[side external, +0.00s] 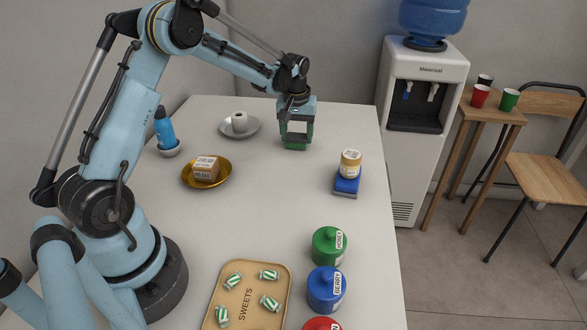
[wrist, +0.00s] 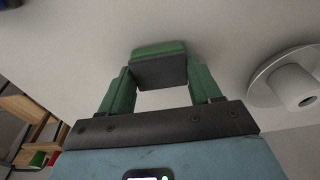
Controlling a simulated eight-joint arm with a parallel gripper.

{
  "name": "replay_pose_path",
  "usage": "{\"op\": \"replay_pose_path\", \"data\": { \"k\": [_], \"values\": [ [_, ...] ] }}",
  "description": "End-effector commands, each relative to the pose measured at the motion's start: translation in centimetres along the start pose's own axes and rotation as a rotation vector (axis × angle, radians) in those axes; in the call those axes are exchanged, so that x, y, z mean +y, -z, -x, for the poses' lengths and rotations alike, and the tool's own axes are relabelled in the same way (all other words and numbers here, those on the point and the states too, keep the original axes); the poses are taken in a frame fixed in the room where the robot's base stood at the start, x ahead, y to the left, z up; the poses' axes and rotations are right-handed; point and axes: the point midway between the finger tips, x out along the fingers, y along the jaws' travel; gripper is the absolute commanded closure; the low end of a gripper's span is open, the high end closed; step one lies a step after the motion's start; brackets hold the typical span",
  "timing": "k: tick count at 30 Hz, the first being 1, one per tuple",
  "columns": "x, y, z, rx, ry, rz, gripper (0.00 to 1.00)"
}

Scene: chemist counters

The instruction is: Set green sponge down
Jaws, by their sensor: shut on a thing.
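The green sponge (side external: 296,147) is a small block with a dark grey layer, held at the far part of the white counter (side external: 270,200). My gripper (side external: 297,141) points down and is shut on it. In the wrist view the sponge (wrist: 160,50) sits between the tips of the two green fingers of my gripper (wrist: 160,76), its green layer facing away from the palm. The sponge is at or just above the counter surface; I cannot tell whether it touches.
A grey plate with a white roll (side external: 239,121) is left of the sponge. A gold dish (side external: 186,181) holds a brown box (side external: 206,168). A jar (side external: 350,164) stands on a blue block (side external: 346,187) at right. Green (side external: 328,250) and blue (side external: 325,291) canisters stand nearer. Counter around the sponge is clear.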

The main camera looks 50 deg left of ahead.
Motion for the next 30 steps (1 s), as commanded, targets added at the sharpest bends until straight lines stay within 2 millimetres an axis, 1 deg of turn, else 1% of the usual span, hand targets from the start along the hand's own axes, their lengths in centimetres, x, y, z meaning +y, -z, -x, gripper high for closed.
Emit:
{"op": "replay_pose_path", "data": {
  "k": [3, 4, 6, 9, 17, 20, 23, 26, 30],
  "values": [
    [0.0, 0.0, -0.3, 0.0, 0.0, 0.0, 0.66],
    [0.0, 0.0, -0.3, 0.0, 0.0, 0.0, 0.36],
    [0.0, 0.0, -0.3, 0.0, 0.0, 0.0, 0.25],
    [0.0, 0.0, -0.3, 0.0, 0.0, 0.0, 0.12],
    [0.0, 0.0, -0.2, 0.0, 0.0, 0.0, 0.12],
    [0.0, 0.0, 0.2, 0.0, 0.0, 0.0, 0.12],
    [0.0, 0.0, 1.4, 0.0, 0.0, 0.0, 0.12],
    [0.0, 0.0, 3.3, 0.0, 0.0, 0.0, 0.12],
    [0.0, 0.0, 6.3, 0.0, 0.0, -0.001, 0.12]
  ]
}}
